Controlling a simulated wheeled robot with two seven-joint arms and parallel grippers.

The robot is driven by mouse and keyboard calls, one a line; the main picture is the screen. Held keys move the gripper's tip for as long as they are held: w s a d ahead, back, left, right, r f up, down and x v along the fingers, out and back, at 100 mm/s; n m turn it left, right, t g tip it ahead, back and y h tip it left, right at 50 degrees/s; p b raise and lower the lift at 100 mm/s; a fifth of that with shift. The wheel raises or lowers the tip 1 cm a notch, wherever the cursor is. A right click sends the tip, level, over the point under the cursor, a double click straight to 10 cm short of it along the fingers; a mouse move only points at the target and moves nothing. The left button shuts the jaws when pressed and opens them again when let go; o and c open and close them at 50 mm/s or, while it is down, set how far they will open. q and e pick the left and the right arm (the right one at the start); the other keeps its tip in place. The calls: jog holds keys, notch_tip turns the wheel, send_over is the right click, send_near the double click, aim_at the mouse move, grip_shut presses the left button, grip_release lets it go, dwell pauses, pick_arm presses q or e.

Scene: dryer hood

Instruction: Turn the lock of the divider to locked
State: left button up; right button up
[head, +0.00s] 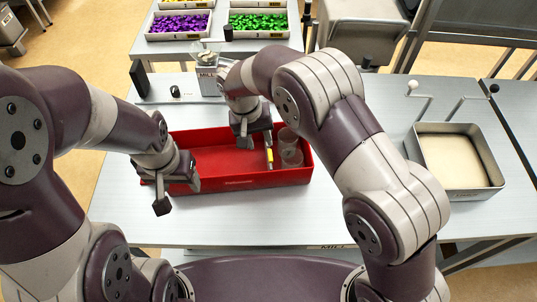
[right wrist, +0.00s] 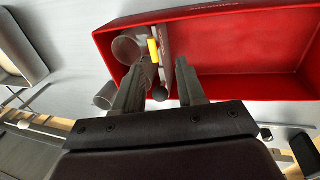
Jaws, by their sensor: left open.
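The red box (head: 225,178) stands on the grey table, and it also shows in the right wrist view (right wrist: 250,12). In the right wrist view the yellow piece (right wrist: 153,51) lies beside the divider plate (right wrist: 168,45). I cannot tell the lock's position. My right gripper (head: 245,143) is over the box, just left of the divider. Its fingers (right wrist: 160,88) are apart, with a dark round knob (right wrist: 160,95) seen between them. My left gripper (head: 176,193) is open at the box's left front.
A clear cup (head: 291,150) stands in the box's right compartment. A grey mill (head: 208,80) stands behind the box. A metal tray with pale contents (head: 495,181) is at the right. Bins of purple (head: 150,37) and green pieces (head: 232,33) are farther back.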

aim_at(270, 153)
jog(key=d+f+p, duration=0.1)
jog(key=f, duration=0.1)
jog(key=w+d+f+p, duration=0.1)
jog(key=f, duration=0.1)
jog(key=d+f+p, duration=0.1)
jog(key=f, duration=0.2)
jog(key=shift+w+d+p, duration=0.1)
jog(key=shift+w+p, duration=0.25)
jog(key=shift+s+f, duration=0.15)
jog(key=shift+f, duration=0.15)
jog(key=shift+s+a, duration=0.3)
jog(key=shift+a, duration=0.15)
pick_arm(q)
jog(key=r, duration=0.1)
jog(key=w+d+r, duration=0.1)
jog(key=r, duration=0.1)
jog(key=shift+w+d, duration=0.1)
jog(key=shift+d, duration=0.05)
pick_arm(e)
jog(key=shift+w+d+f, duration=0.15)
jog(key=shift+w+d, duration=0.05)
jog(key=shift+d, duration=0.05)
grip_shut()
